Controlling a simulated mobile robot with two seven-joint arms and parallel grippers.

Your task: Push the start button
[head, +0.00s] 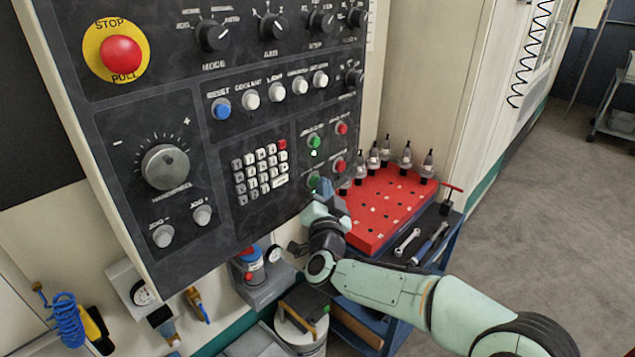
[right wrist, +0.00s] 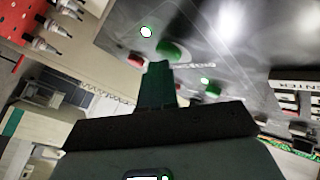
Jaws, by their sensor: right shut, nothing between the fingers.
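The control panel (head: 290,140) carries green buttons and red buttons at its lower right; their labels are too small to read, so I cannot tell which one is start. In the head view one green button (head: 314,142) sits above another green button (head: 313,179). My right gripper (head: 322,190) is shut and empty, close to the lower green button and partly over the panel's lower right corner. In the right wrist view the closed fingertips (right wrist: 158,68) point at the panel just beside a green button (right wrist: 172,50); I cannot tell whether they touch. My left gripper is not in view.
A red tool rack (head: 385,215) with several tool holders stands right of the panel on a blue cart. Wrenches (head: 407,241) lie beside it. A red emergency stop (head: 120,55) is at the panel's upper left.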

